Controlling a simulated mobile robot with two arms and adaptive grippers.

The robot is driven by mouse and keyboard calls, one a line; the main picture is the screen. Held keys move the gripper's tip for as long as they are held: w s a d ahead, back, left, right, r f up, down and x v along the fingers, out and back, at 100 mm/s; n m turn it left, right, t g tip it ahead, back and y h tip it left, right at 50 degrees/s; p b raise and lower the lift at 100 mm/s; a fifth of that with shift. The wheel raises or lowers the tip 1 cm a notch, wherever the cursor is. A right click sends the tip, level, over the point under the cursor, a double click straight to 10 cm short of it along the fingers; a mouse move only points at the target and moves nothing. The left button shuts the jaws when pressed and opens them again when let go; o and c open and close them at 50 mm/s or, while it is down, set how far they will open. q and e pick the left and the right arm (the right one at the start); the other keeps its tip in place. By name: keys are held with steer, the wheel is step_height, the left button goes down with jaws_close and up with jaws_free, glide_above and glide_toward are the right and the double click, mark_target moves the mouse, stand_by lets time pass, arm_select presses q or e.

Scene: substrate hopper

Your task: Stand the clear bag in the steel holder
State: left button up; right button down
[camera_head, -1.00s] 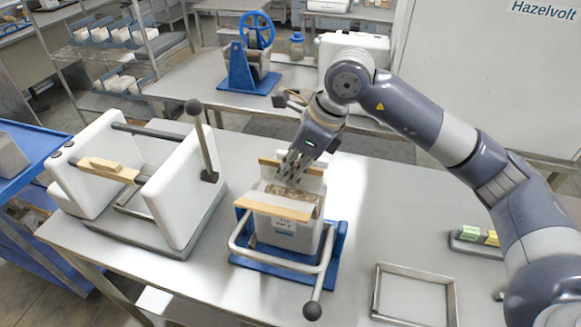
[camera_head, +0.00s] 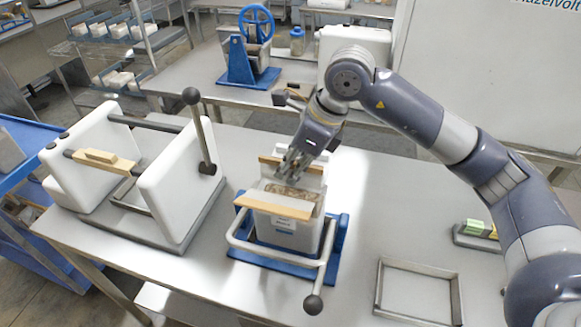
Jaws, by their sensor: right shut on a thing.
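My right gripper (camera_head: 291,163) points down into the open top of a white box-like unit (camera_head: 287,235) on a blue base. Its fingers are close together at the brownish contents of what looks like the clear bag (camera_head: 292,192), between two wood-coloured edges. The bag's outline and lower part are hidden, and the exact grip is too small to make out. An empty rectangular steel frame (camera_head: 377,292), which may be the steel holder, lies on the table at the lower right. My left gripper does not show.
A bent steel bar with a black knob (camera_head: 313,304) sticks out in front of the white unit. A white machine with an upright lever (camera_head: 202,140) stands to the left. A small block tray (camera_head: 478,235) lies at the right. Bare table (camera_head: 375,215) separates it from the unit.

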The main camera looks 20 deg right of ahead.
steer(key=shift+a+r, duration=0.15)
steer(key=shift+f+b, duration=0.5)
steer(key=shift+b, duration=0.2)
stand_by(0.4)
